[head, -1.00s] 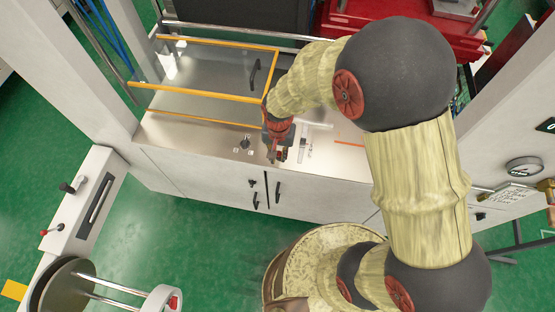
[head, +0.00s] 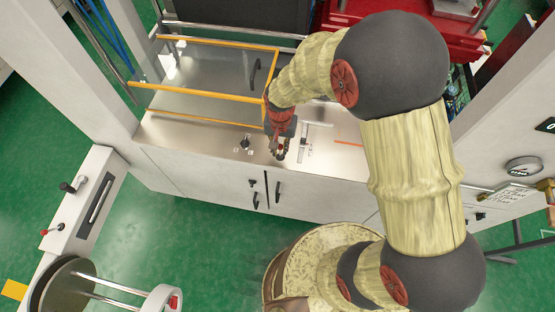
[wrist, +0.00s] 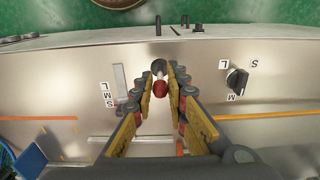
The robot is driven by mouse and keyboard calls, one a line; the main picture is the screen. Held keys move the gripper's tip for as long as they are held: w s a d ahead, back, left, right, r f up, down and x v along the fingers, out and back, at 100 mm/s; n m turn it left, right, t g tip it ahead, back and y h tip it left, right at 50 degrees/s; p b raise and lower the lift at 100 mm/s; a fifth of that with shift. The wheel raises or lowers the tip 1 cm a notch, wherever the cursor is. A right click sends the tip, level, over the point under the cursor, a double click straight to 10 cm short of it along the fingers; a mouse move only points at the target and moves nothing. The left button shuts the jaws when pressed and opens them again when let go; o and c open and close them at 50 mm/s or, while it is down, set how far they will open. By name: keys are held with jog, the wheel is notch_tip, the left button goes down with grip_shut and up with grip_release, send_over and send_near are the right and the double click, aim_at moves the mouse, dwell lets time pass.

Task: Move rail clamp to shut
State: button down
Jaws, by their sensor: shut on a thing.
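My gripper (head: 280,152) is over the front of the metal machine top, right of a black selector knob (head: 246,142). In the wrist view its fingers (wrist: 160,80) are closed around a small part with a red end and a dark round end, probably the rail clamp (wrist: 160,88). The fingers hide its sides and most of its base, so I cannot tell how far it is turned. A pale slot plate (wrist: 120,82) with S, M and L marks lies left of the fingers in the wrist view. The selector knob also shows there (wrist: 237,80) at the right.
A clear guard with orange edges (head: 198,93) and a black handle (head: 255,73) stands behind my gripper. Black handles (head: 277,191) are on the white cabinet front below. Open green floor lies at the front.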

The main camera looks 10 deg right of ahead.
jog(key=shift+w+d, duration=0.25)
jog(key=shift+w, duration=0.7)
jog(key=shift+w+d+f+b, duration=0.15)
jog(key=shift+w+f+b, duration=0.05)
jog(key=shift+w, duration=0.25)
jog(key=shift+w+d+f+b, duration=0.15)
jog(key=shift+w, duration=0.25)
jog(key=c, duration=1.7)
grip_release()
jog(key=shift+s, duration=0.1)
notch_tip(320, 180, up, 7)
jog(key=p, duration=0.4)
jog(key=shift+p, duration=0.35)
